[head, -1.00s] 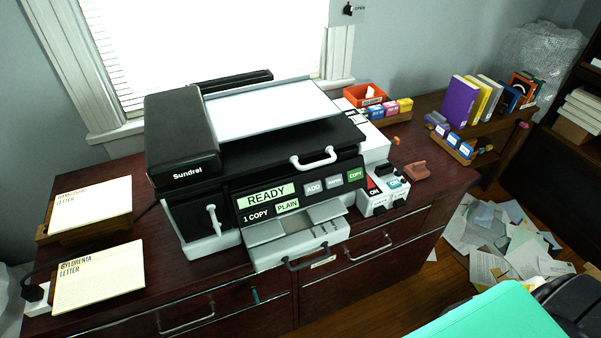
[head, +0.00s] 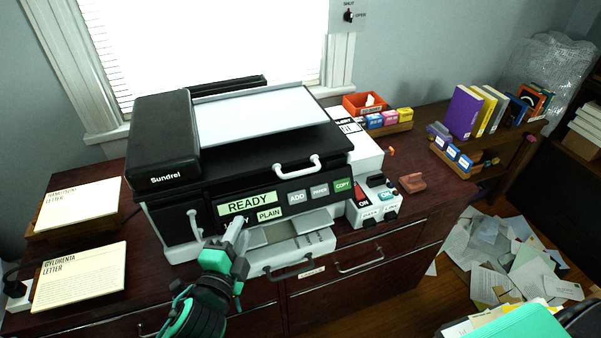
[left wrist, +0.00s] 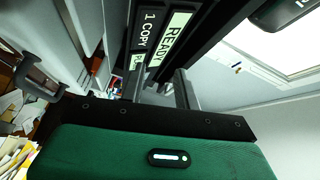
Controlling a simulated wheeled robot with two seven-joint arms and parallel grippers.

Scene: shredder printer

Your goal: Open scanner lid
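The printer's scanner lid (head: 245,158) is black and lies shut across the printer (head: 180,225), with a pale panel on top and a white bar handle (head: 298,168) at its front edge. My left gripper (head: 238,232) is in front of the printer, below the READY display and left of the lid handle. In the left wrist view its two grey fingers (left wrist: 162,90) stand apart with nothing between them, facing the display (left wrist: 168,38). Whether the fingertips touch the front panel I cannot tell. My right gripper is not in view.
Two letter stacks (head: 80,278) lie left of the printer. A small white unit with switches (head: 375,203) and a red-brown stapler-like object (head: 412,183) are on its right. The paper tray (head: 290,250) juts out below the display. Papers litter the floor at right.

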